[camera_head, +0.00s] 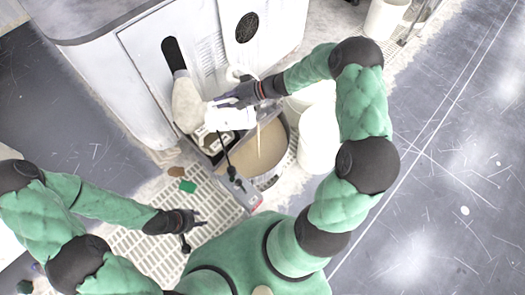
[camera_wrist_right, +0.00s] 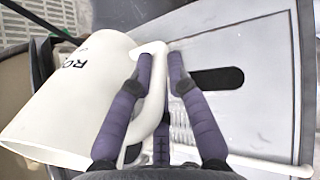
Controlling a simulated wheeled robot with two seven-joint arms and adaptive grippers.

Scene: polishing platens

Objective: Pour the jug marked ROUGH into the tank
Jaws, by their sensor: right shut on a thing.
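The white jug (camera_wrist_right: 75,95) is tipped well over in the right wrist view, its wide end toward the lower left. The letters "RO" show on its side; the rest of the marking is hidden. My right gripper (camera_wrist_right: 160,62) is shut on its handle. In the head view the jug (camera_head: 228,118) is at my right gripper (camera_head: 236,98), beside and above the round tank (camera_head: 284,167) with tan contents. A thin pale strip shows over the tank; I cannot tell whether it is poured liquid. My left gripper (camera_head: 196,226) is open and empty over the floor grating.
A white machine cabinet (camera_head: 150,60) stands behind, with a pale spout-like part (camera_head: 187,103) near the jug. White containers (camera_head: 318,130) stand right of the tank. Grey floor at right is open.

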